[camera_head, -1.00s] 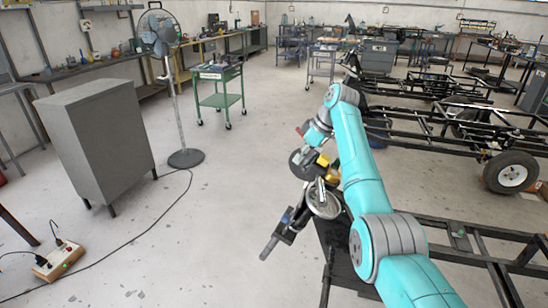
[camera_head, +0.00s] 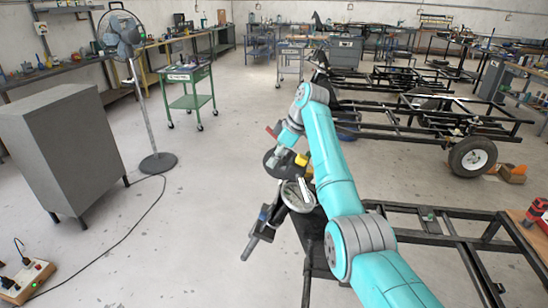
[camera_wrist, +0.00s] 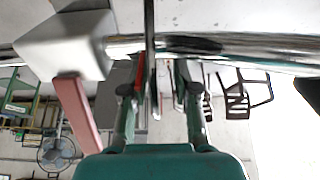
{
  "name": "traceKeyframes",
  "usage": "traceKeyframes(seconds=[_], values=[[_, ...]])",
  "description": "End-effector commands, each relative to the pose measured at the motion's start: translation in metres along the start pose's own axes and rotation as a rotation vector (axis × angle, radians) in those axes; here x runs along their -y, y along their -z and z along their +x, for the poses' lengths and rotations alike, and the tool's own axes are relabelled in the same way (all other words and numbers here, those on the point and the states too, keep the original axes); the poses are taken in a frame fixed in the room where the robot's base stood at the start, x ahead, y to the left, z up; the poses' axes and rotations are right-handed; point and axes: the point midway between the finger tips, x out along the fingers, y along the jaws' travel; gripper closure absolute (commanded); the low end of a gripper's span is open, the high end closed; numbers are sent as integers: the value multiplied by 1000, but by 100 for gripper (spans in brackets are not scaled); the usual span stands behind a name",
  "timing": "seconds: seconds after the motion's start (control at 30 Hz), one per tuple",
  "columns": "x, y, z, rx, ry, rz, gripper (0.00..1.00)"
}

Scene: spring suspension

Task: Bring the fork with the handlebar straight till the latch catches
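The fork assembly with the handlebar shows in the middle of the head view: a dark bar with a grip end (camera_head: 258,236) slants down to the left, beside a round chrome-rimmed part (camera_head: 298,196). In the wrist view a chrome bar (camera_wrist: 240,48) runs across the top, with a pale block (camera_wrist: 62,45) and a red lever (camera_wrist: 76,112) at the left. My gripper (camera_wrist: 157,90) has its fingers apart below the chrome bar. A thin dark upright piece (camera_wrist: 150,40) shows between them, with a gap on each side. The latch cannot be made out.
Black frame rails (camera_head: 440,210) lie right of my arm, with a wheeled chassis (camera_head: 473,157) behind. A grey cabinet (camera_head: 70,145), a standing fan (camera_head: 122,35) and a power strip (camera_head: 28,280) are at the left.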

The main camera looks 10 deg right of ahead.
Motion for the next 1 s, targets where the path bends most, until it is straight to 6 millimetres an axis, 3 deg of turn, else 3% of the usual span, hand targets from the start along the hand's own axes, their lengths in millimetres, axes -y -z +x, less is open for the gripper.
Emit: traceKeyframes(seconds=[0.33, 0.8, 1.0], values=[[-1, 1, -11, -2, -5, 0, 71], [-1, 0, -97, -2, -5, 0, 71], [0, 1, -116, -2, -3, -1, 71]])
